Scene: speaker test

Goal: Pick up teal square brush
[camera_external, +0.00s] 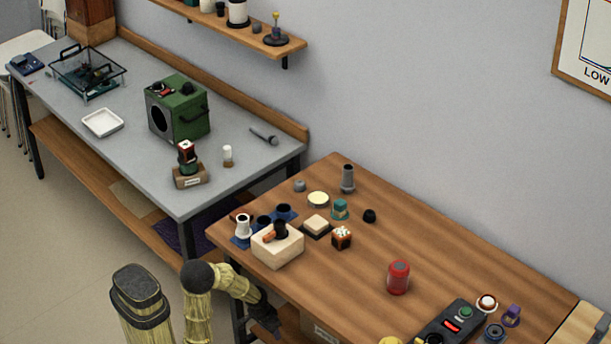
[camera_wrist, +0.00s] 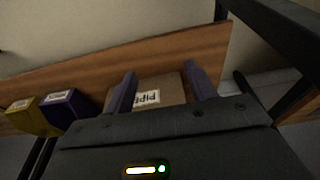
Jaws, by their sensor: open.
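A small teal thing with a squarish top (camera_external: 341,208), which looks like the teal square brush, stands on the wooden table (camera_external: 345,262) in the external view, towards the back left. It is too small to make out its bristles, and it is outside the wrist view. My gripper (camera_external: 268,322) is low beside the table's front left edge, well apart from the brush. In the wrist view my gripper (camera_wrist: 161,88) shows two separated fingers, open, with nothing held between them.
A red jar (camera_external: 398,277) stands right. A labelled box (camera_wrist: 172,90) lies beyond my fingers.

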